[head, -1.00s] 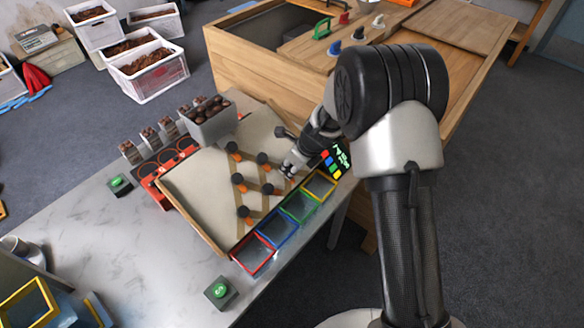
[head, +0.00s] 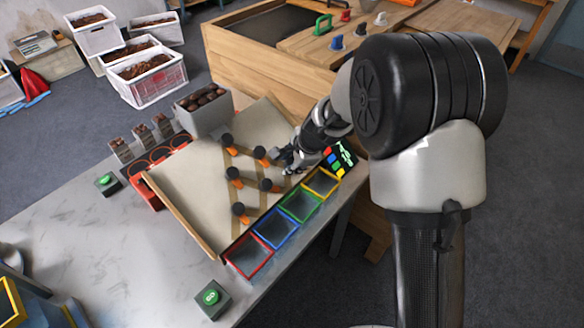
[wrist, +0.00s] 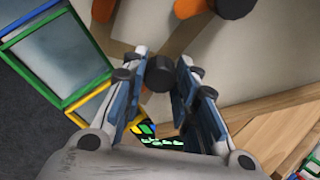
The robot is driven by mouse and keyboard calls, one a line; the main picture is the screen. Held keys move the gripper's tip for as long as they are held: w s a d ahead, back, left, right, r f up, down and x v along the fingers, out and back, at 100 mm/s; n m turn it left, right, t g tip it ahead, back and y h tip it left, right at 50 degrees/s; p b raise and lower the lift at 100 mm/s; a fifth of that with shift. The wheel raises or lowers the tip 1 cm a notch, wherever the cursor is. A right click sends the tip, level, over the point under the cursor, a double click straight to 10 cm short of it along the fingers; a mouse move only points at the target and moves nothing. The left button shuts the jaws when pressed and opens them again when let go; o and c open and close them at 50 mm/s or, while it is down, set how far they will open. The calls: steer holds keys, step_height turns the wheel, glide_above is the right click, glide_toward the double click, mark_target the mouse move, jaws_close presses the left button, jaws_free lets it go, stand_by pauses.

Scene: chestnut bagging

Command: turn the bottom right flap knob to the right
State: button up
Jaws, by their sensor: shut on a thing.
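A sloped beige board (head: 190,195) carries several black flap knobs, some with orange showing beneath. My gripper (head: 284,158) reaches over the board's right side, close to its lower edge above the yellow-rimmed bin (head: 331,188). In the wrist view my gripper (wrist: 160,78) is shut on the bottom right flap knob (wrist: 160,70), a dark round cylinder between the fingertips. In the head view my fingers hide this knob, and its flap's angle cannot be told. Another knob (head: 266,184) sits left of and below my gripper.
Red (head: 240,272), blue and green bins line the board's lower edge beside the yellow one. A dark panel with coloured squares (head: 341,158) stands just right of my gripper. A grey chestnut hopper (head: 205,122) stands at the board's top. Wooden furniture (head: 270,75) rises behind.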

steer(key=shift+n+b, duration=0.5)
steer(key=shift+n, duration=0.6)
steer(key=o, duration=1.1)
steer(key=v, duration=1.2)
steer(key=shift+s+d, duration=0.1)
